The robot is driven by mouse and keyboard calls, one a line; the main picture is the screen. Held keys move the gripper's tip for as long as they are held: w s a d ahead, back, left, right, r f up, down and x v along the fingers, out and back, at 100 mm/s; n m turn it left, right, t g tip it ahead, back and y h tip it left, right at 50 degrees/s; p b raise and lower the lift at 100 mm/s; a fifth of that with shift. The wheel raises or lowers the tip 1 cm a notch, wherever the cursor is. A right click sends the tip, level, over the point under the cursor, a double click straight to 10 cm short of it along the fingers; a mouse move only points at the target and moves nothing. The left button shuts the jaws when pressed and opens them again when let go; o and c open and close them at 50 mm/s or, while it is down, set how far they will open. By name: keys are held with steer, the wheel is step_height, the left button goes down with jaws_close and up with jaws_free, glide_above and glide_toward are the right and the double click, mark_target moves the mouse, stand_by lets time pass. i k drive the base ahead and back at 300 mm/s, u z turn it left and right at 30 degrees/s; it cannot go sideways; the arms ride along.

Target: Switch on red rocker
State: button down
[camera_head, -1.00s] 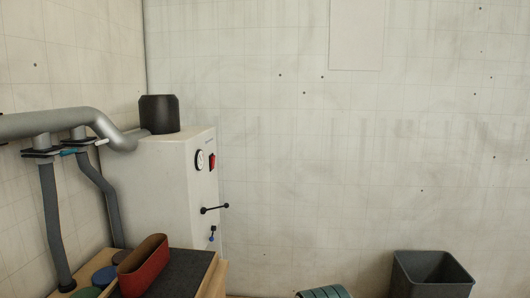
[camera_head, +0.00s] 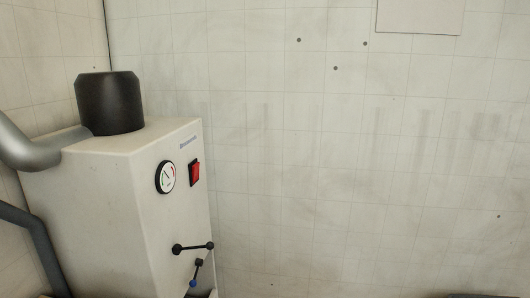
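The red rocker (camera_head: 195,172) is a small red switch in a dark frame on the front face of a cream machine cabinet (camera_head: 95,200). It sits just right of a round dial gauge (camera_head: 166,177) with a white face. Its on or off position is too small to tell. My gripper is not in view, and nothing stands in front of the rocker.
A black lever (camera_head: 194,247) and a smaller blue-tipped handle (camera_head: 196,273) stick out below the rocker. A black cylinder (camera_head: 109,103) and a grey pipe (camera_head: 30,148) top the cabinet. A pale tiled wall (camera_head: 350,170) fills the right side.

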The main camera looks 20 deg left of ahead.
mark_target(195, 168)
steer(key=u, duration=0.35)
steer(key=i, duration=1.4)
steer(key=u, duration=1.5)
steer(key=i, duration=0.55)
steer(key=u, duration=0.4)
